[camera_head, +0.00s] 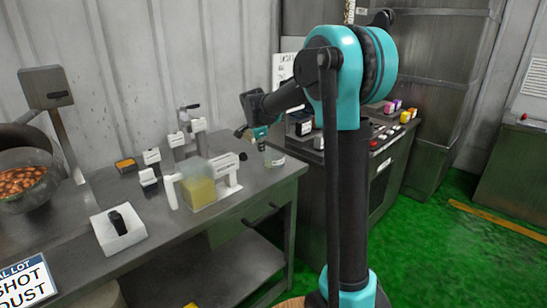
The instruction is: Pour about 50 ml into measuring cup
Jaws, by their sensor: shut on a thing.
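A clear, square-sided jug (199,190) with yellow liquid in its lower part and a white handle on its left stands on the grey metal bench. A small clear vessel (274,157) with a pale band is near the bench's right back corner. I cannot tell which of the two is the measuring cup. My gripper (262,146) is right at the small vessel's top, pointing down. It appears shut on this vessel, though the fingers are tiny and partly hidden. Whether the vessel touches the bench, and what it contains, is unclear.
Several small labelled holders (152,157) stand behind and left of the jug. A white tray (118,230) with a black object is at the front left. A bowl of brown pieces (24,183) is at far left. A control cabinet (384,165) stands right of the bench (262,192).

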